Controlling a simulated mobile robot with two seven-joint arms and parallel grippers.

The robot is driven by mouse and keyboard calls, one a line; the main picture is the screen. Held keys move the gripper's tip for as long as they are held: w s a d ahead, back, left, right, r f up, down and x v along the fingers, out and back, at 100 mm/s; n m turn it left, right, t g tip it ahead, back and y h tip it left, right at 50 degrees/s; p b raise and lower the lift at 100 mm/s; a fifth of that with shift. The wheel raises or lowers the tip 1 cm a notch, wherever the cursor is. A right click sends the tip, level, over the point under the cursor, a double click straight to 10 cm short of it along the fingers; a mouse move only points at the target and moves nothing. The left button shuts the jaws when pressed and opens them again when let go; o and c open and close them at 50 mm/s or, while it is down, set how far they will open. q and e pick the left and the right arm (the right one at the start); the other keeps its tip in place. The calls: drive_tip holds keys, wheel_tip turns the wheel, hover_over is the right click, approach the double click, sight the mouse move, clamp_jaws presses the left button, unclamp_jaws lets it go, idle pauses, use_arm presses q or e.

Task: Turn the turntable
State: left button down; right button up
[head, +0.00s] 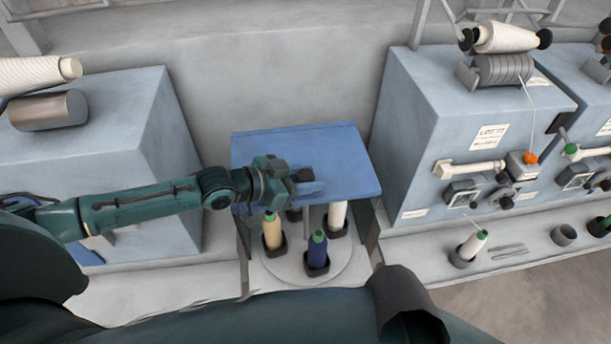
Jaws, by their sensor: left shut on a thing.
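The turntable (345,272) is a pale round disc low in the middle of the head view. Around its rim stand dark holders with a yellow cone (272,231), a navy cone with a green tip (318,252) and a white cone (338,216). A further dark holder is partly hidden behind. A thin pale post (305,218) rises near the middle. My left gripper (303,182) is above the disc, shut on what looks like the dark top of this post; the hold is partly hidden. My right gripper is not in view.
A blue panel (345,165) lies behind and under my left gripper. A grey-blue machine block (170,150) stands at the left. At the right, another machine (420,130) carries knobs and a yarn cone (505,37). A small cone (473,245) stands on the right ledge (530,255).

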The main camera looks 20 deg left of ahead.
use_arm(q)
drive_tip(key=shift+r, duration=0.1)
idle(0.4)
drive_tip(key=c, duration=0.9)
unclamp_jaws()
drive_tip(key=shift+a, duration=0.1)
drive_tip(key=v, duration=1.1)
drive_tip(key=shift+s+a+b, duration=0.2)
drive_tip(key=shift+a+b, duration=0.05)
drive_tip(key=shift+b, duration=0.1)
drive_tip(key=shift+s+a+r, duration=0.3)
drive_tip(key=shift+s+a, duration=0.1)
drive_tip(key=shift+s, duration=0.05)
